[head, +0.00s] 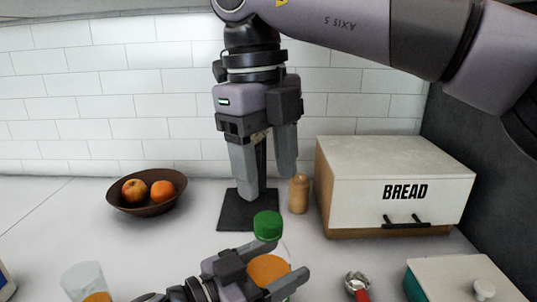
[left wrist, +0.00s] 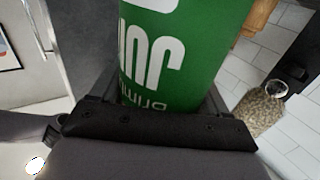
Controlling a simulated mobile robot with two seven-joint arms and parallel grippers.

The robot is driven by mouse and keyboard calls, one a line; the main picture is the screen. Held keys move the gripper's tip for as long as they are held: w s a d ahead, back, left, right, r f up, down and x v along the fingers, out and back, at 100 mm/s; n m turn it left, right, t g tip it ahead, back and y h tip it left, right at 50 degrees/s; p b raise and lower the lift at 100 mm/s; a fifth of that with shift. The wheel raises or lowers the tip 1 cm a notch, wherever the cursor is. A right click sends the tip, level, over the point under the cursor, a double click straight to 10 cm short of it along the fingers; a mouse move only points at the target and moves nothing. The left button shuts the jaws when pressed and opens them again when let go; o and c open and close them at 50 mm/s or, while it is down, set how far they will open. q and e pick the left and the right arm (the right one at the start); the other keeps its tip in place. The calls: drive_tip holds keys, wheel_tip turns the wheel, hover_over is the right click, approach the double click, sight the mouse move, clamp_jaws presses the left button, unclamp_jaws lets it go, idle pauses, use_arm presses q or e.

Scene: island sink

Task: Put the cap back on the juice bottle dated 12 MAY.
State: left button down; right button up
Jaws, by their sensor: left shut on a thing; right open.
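My left gripper (head: 286,281) is shut on a juice bottle, low in the head view. The bottle (head: 268,268) shows orange contents below a clear shoulder. A green cap (head: 267,226) appears at the bottle's top; I cannot tell whether it is fully seated. In the left wrist view the bottle's green label (left wrist: 165,45) fills the middle, with large white letters. No date is legible. My right gripper (head: 265,182) is open and empty, pointing down above and behind the cap, apart from it.
A black stand (head: 236,212) is behind the cap. Next to it is a small tan jar (head: 299,195). A bread box (head: 394,170) stands at right, a fruit bowl (head: 148,208) at left. A glass (head: 82,277), a red-handled tool (head: 357,284) and a teal-sided box (head: 455,276) are in front.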

sight(268, 219)
drive_tip(key=n, duration=0.5)
drive_tip(key=shift+r, duration=0.15)
drive_tip(key=n, duration=0.4)
drive_tip(key=shift+d+r+n+y, duration=0.1)
drive_tip(key=shift+r+n+y, duration=0.1)
drive_tip(key=shift+n+y, duration=0.15)
drive_tip(key=n, duration=0.4)
drive_tip(key=shift+r+n, duration=0.15)
drive_tip(key=shift+n, duration=0.2)
drive_tip(key=n, duration=0.3)
drive_tip(key=shift+s+r+n+y, duration=0.1)
drive_tip(key=shift+r+n+y, duration=0.05)
drive_tip(key=shift+n+y, duration=0.15)
drive_tip(key=shift+f, duration=4.05)
